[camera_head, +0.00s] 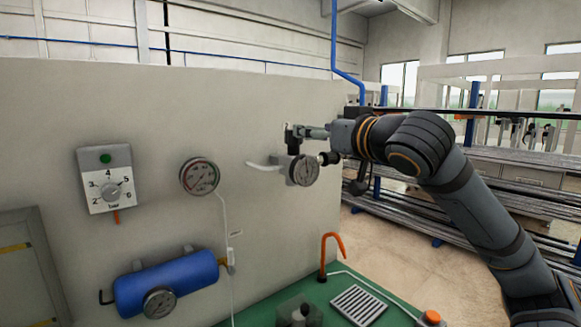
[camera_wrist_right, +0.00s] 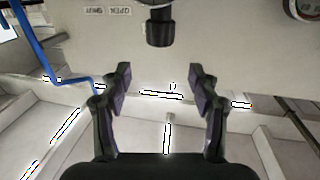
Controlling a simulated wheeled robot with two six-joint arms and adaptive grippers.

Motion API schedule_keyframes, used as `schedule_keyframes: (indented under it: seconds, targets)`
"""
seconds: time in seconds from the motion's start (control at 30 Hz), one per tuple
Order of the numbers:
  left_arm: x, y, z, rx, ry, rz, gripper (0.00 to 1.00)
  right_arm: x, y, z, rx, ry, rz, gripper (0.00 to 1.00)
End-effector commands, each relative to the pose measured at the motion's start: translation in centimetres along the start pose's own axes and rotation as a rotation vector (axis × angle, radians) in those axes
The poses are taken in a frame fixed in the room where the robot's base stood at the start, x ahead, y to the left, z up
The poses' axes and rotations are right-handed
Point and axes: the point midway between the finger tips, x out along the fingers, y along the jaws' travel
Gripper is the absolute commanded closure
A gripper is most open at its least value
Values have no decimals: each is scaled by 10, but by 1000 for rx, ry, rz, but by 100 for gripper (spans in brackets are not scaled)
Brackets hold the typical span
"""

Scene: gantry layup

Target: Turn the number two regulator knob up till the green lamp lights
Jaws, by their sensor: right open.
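A white dial plate (camera_head: 107,180) marked 2 to 6 bar is on the wall at the left of the head view. A gauge (camera_head: 304,170) with a regulator body and a black knob (camera_head: 328,158) is near the panel's right edge. My right gripper (camera_head: 303,132) is just above this gauge. In the right wrist view my right gripper (camera_wrist_right: 160,88) is open and empty; a black knob (camera_wrist_right: 160,32) is beyond its fingertips, not between them. My left gripper is not in view.
A red-rimmed gauge (camera_head: 200,176) and a blue tank (camera_head: 167,282) are on the panel. An orange hook (camera_head: 332,250) rises from the green bench (camera_head: 270,297). A blue pipe (camera_head: 344,68) runs down behind my right arm. Racks stand at the right.

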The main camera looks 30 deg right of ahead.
Motion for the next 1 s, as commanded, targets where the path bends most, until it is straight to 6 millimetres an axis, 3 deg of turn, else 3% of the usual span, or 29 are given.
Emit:
schedule_keyframes:
  seconds: [0.03, 0.27, 0.43, 0.7, 1.0]
  targets:
    - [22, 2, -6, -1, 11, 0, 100, 0, 0, 22, -1, 1, 0, 38]
    - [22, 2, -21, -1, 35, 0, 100, 0, 0, 23, -1, 1, 0, 38]
    - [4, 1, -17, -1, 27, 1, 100, 15, 0, 17, 2, -4, -2, 38]
    - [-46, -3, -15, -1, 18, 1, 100, 70, -1, 15, 8, -3, -6, 38]
    - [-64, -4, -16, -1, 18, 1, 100, 102, 0, 21, 2, 0, -1, 38]
